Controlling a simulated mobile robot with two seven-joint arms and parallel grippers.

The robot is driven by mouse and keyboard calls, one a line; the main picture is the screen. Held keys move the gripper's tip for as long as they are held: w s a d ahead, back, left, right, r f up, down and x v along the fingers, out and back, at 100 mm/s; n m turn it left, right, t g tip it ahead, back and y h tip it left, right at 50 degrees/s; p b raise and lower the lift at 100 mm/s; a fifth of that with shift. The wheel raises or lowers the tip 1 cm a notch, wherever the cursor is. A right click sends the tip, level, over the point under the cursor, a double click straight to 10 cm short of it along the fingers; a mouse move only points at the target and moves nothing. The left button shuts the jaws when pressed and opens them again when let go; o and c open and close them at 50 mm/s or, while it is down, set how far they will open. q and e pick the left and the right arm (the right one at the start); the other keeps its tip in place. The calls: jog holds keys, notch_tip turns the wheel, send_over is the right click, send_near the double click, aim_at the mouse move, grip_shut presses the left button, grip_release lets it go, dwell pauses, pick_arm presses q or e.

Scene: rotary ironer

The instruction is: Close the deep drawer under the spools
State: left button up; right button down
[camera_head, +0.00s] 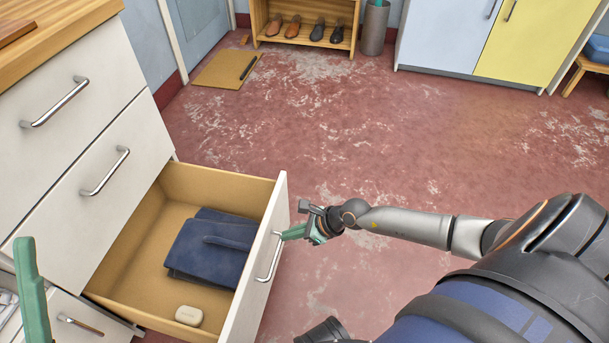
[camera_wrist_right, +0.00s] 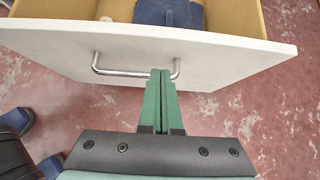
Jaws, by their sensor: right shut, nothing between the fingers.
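The deep drawer (camera_head: 150,262) is the bottom one of the white cabinet and stands pulled out. Inside lie a folded dark blue cloth (camera_head: 212,248) and a small cream block (camera_head: 188,315). Its white front has a metal bar handle (camera_head: 270,262). My right gripper (camera_head: 284,236) is shut and empty, its green fingertips at the upper end of the handle. In the right wrist view the shut fingers (camera_wrist_right: 160,80) overlap the handle (camera_wrist_right: 130,72) near its right end; whether they touch it I cannot tell. A green finger of my left gripper (camera_head: 32,285) shows at the left edge. No spools show.
Two shut drawers (camera_head: 115,190) are above the open one, under a wooden top (camera_head: 60,30). Another drawer with a handle (camera_head: 80,325) is at lower left. A shoe rack (camera_head: 300,45) and bin (camera_head: 374,30) stand far back.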

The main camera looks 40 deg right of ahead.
aim_at(266, 233)
jog(key=shift+w+a+r, duration=0.15)
jog(key=shift+w+a, duration=1.1)
jog(key=shift+w, duration=0.1)
pick_arm(q)
jog(key=shift+d+f, duration=0.1)
jog(key=shift+f, duration=0.35)
